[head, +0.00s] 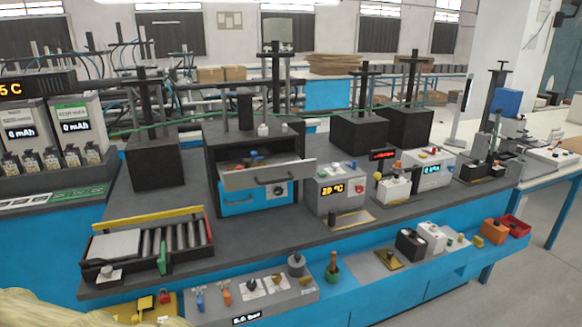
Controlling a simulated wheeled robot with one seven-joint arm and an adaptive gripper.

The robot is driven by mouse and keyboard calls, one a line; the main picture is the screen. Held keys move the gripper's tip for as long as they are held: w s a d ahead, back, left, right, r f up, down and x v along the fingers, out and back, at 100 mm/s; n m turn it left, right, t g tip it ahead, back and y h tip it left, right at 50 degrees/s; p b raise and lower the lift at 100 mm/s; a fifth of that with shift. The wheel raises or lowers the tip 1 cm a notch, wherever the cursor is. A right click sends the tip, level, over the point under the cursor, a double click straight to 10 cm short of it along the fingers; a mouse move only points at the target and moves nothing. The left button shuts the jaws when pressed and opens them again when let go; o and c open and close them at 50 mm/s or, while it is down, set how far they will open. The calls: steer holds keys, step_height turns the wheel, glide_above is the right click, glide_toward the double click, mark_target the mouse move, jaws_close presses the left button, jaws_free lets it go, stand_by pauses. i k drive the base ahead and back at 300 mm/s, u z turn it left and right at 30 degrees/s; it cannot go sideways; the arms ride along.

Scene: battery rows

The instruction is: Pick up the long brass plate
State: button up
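A long, narrow yellow bar (148,217) runs along the back edge of the black tray (203,252) at the left front of the bench. It looks the most like the long brass plate, but I cannot tell its material. A smaller brass-coloured plate (390,264) lies on the lower front ledge, with a dark knob on it. A flat piece with brass-coloured edges (356,222) lies on the bench before the grey box with the yellow display. My gripper is not in view.
The tray holds metal rollers and a light plate (115,244). A half-open drawer (268,173) juts out of the dark cabinet. The grey box (336,190) stands right of it. Several small items line the lower ledge. Bare bench top (255,232) lies right of the tray.

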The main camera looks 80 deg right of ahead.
mark_target(247, 162)
steer(key=z, duration=1.6)
